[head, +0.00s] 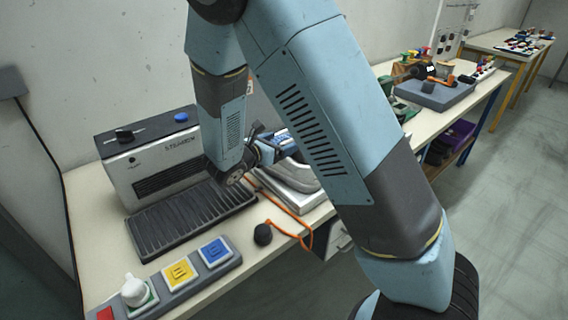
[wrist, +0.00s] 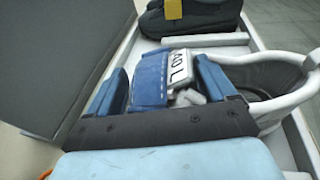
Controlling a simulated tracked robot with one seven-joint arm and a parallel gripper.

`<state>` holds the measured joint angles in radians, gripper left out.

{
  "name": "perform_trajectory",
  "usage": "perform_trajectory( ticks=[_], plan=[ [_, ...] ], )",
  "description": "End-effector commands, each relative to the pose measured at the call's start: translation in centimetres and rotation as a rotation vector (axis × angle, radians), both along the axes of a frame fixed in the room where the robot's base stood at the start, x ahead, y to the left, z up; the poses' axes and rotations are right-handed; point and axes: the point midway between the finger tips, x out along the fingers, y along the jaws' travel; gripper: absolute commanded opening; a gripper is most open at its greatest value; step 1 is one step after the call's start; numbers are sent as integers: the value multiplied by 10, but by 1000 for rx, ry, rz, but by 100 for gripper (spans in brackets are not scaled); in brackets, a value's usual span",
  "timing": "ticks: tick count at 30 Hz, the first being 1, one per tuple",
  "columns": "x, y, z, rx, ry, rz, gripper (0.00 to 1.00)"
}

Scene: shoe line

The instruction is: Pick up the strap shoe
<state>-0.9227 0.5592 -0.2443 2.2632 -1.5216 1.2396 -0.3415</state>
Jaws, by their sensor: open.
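My gripper (wrist: 163,68) is open, with one blue finger on each side of a blue piece (wrist: 150,80) that bears a white lettered plate (wrist: 180,67). I cannot tell whether the fingers touch it. A pale grey shoe (wrist: 240,75) with a dark opening lies at the right, partly behind the right finger. I cannot tell whether the blue piece is part of this shoe or which one is the strap shoe. In the head view my gripper (head: 262,150) hangs low beside the grey shoe (head: 296,176), and my arm hides much of that area.
A steamer box (head: 155,160) with a ribbed black plate (head: 190,217) stands left of my gripper. A button panel (head: 185,268) and a dark ball on an orange cord (head: 263,234) are at the front. A dark shoe with a yellow tag (wrist: 173,9) is beyond my gripper.

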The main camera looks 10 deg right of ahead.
Motion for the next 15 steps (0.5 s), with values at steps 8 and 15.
perform_trajectory(
  ticks=[8, 15],
  plan=[
    [-2, 2, -1, -2, 3, 9, 82],
    [-3, 5, -1, -1, 4, 13, 59]
  ],
)
